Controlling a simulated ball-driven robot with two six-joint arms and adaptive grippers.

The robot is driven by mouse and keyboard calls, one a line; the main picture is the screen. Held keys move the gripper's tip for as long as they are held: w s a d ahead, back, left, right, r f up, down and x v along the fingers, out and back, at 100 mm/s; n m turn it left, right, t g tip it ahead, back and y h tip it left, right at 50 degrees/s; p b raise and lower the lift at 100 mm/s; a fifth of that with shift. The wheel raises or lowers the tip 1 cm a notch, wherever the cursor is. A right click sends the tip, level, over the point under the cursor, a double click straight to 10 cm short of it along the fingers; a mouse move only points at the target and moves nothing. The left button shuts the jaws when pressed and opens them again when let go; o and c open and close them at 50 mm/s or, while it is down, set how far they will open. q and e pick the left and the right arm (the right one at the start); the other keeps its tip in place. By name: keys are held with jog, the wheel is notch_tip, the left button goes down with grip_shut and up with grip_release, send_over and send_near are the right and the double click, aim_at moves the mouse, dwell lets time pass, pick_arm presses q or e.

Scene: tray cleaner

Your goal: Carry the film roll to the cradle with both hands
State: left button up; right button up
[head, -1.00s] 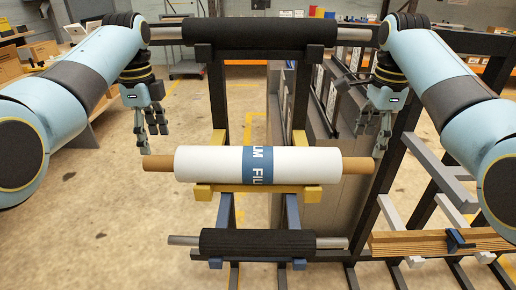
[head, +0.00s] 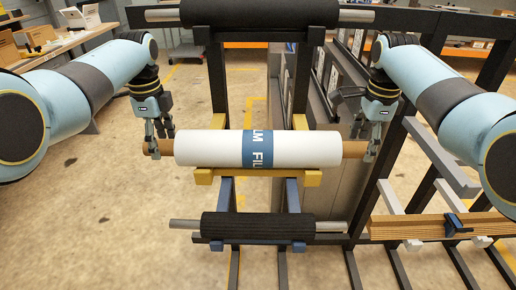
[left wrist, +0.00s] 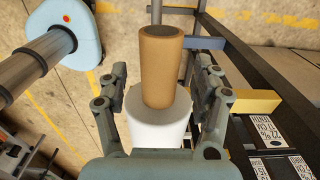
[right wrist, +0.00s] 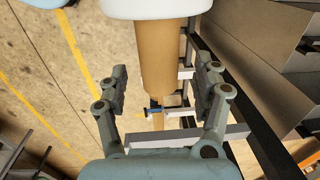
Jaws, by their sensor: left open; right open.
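The film roll (head: 210,148) is white with a blue lettered band and a brown core sticking out at both ends. It lies level on yellow supports (head: 312,178) of a dark rack. My left gripper (head: 160,146) is open at the left core end; in the left wrist view its fingers (left wrist: 160,92) stand on either side of the brown core (left wrist: 160,62). My right gripper (head: 369,146) is open at the right core end; in the right wrist view its fingers (right wrist: 162,92) stand either side of the core (right wrist: 160,58). I cannot tell which support is the cradle.
A black roller (head: 260,227) lies below on blue supports (head: 293,205). Another black roller (head: 245,14) lies above the film roll. Brown bars (head: 430,227) with a blue clamp lie on rack arms at right. Open floor (head: 80,205) is at left.

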pick_arm(q)
jog(key=shift+f, duration=1.4)
pick_arm(e)
jog(key=shift+w+f, duration=0.1)
jog(key=shift+f, duration=1.3)
pick_arm(q)
jog(key=c, duration=1.1)
pick_arm(e)
jog(key=c, duration=1.1)
pick_arm(q)
grip_shut()
pick_arm(e)
jog(key=shift+w, duration=0.1)
grip_shut()
pick_arm(q)
jog(key=shift+w, duration=0.1)
